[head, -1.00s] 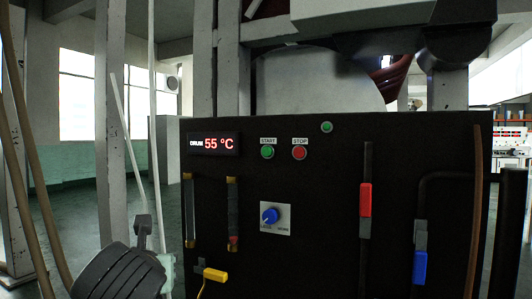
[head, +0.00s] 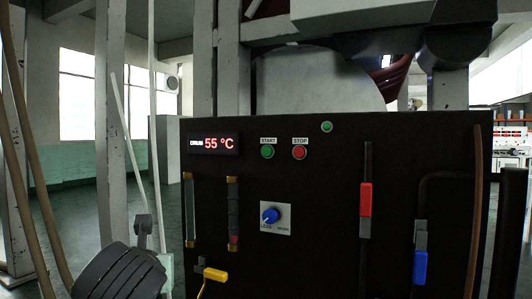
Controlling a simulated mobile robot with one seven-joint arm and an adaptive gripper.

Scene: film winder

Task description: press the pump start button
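The green START button (head: 267,152) is on the upper part of a black upright panel, under a white START label. The red STOP button (head: 299,153) is just to its right under its own label. Nothing touches or covers either button. A smaller green button or lamp (head: 327,127) sits higher up and to the right, with no readable label. No label with the word pump can be read.
The black panel (head: 320,230) also carries a red display (head: 218,143) reading 55 °C, a blue knob (head: 270,215), a yellow-handled valve (head: 215,275), a red handle (head: 365,200) and a blue handle (head: 420,267). A black ribbed object (head: 120,275) is at lower left.

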